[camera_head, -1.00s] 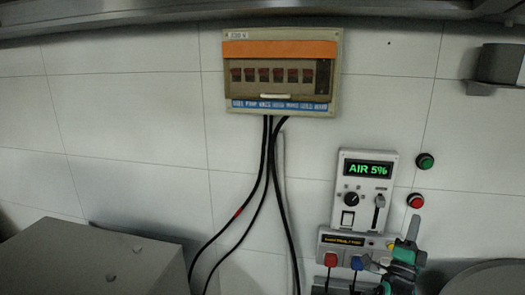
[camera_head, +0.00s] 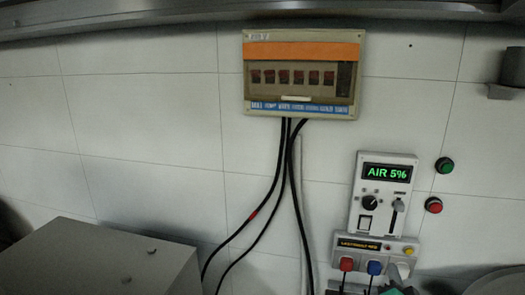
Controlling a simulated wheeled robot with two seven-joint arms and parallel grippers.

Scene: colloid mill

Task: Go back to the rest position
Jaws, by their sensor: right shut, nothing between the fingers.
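My right gripper (camera_head: 398,286) shows only as a small part at the bottom edge, right of centre, just below a panel with a red knob (camera_head: 346,264) and a blue knob (camera_head: 374,267). It is shut and holds nothing that I can see. Most of it and its arm are cut off by the frame. My left gripper is not in view.
A control box (camera_head: 382,195) reading AIR 5% is on the white wall above the knobs. A green button (camera_head: 444,165) and a red button (camera_head: 433,205) are to its right. A breaker box (camera_head: 302,36) with black cables hangs higher. A grey box (camera_head: 100,262) stands lower left.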

